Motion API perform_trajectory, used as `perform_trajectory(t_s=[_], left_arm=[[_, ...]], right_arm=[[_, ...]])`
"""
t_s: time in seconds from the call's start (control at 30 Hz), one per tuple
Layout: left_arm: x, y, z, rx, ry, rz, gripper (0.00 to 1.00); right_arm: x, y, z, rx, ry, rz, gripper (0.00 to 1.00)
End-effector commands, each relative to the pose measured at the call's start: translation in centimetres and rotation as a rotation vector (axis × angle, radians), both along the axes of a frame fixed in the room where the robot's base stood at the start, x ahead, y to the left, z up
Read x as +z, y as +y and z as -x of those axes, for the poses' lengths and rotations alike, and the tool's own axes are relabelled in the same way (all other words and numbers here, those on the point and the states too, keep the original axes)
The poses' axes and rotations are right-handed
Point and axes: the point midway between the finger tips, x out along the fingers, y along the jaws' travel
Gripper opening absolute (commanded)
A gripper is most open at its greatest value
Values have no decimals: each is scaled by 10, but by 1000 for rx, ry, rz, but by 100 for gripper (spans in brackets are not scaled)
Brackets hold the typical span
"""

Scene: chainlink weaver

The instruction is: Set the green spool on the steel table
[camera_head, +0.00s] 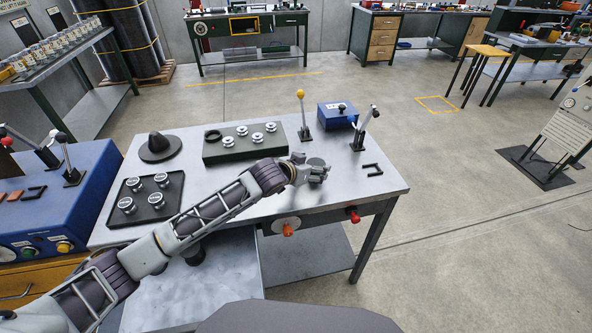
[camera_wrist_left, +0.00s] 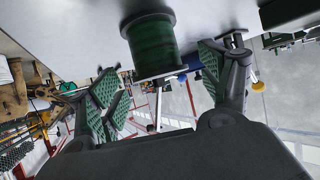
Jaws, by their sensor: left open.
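The green spool (camera_wrist_left: 152,45) shows in the left wrist view, dark green between grey flanges. It appears to stand upright on the steel table (camera_head: 345,183), near the table's right part. In the head view only its grey top flange (camera_head: 316,161) shows; my gripper hides the rest. My left gripper (camera_head: 312,171) is at the spool, low over the table. In the left wrist view its fingers (camera_wrist_left: 158,74) are spread on either side of the spool, with gaps visible. My right gripper is not in view.
A dark green tray with white spools (camera_head: 245,142) lies behind my arm. A yellow-knobbed lever (camera_head: 302,115), a blue box (camera_head: 337,116) and another lever (camera_head: 364,130) stand behind the gripper. A black bracket (camera_head: 372,169) lies to its right. A black tray (camera_head: 147,198) holds several silver-topped pieces.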

Motion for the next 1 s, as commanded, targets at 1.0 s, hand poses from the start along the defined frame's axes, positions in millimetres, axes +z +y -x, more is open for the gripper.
perform_trajectory(t_s=[1.0], left_arm=[[48,47,73,1,1,0,79]], right_arm=[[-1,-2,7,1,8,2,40]])
